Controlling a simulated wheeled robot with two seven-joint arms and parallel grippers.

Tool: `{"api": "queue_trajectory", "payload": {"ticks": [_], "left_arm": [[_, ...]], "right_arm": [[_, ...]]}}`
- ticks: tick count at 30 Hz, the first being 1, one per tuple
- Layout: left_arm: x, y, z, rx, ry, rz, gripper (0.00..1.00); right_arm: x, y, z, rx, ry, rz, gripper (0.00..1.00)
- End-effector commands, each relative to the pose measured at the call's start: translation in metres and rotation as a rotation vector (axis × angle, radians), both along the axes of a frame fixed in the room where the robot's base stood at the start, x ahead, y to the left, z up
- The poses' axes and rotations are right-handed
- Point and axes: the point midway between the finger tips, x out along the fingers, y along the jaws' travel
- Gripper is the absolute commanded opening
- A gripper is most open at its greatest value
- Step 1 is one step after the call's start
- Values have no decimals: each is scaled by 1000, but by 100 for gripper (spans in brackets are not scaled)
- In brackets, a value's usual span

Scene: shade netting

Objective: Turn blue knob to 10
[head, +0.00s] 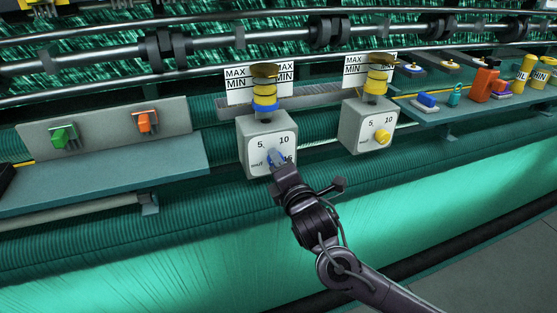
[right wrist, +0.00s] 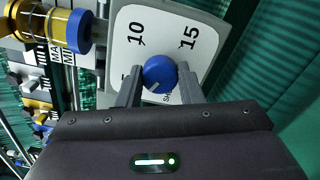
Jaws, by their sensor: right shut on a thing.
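The blue knob (right wrist: 159,74) sits on a white dial plate (right wrist: 133,55) marked 5, 10 and 15, on the front of a grey box (head: 257,135). My right gripper (head: 276,163) reaches up to it from the lower right, and its two fingers are closed on the knob's sides in the right wrist view (right wrist: 160,83). A short white mark on the knob seems to point to the lower left in the right wrist view, away from the 10. In the head view the blue knob (head: 276,157) is partly hidden by the gripper. My left gripper is not in view.
A second grey box with a yellow knob (head: 382,137) stands to the right. A shelf with green (head: 63,137) and orange (head: 147,121) switches is at left. A shelf (head: 453,107) with several small items is at right. Green netting lies below.

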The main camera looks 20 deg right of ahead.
Motion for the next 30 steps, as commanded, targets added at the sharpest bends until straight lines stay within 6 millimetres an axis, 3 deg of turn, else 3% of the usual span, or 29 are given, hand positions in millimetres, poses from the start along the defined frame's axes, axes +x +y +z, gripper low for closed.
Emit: {"api": "queue_trajectory", "payload": {"ticks": [30], "left_arm": [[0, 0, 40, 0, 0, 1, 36]], "right_arm": [[0, 0, -1, 965, 36, -3, 11]]}}
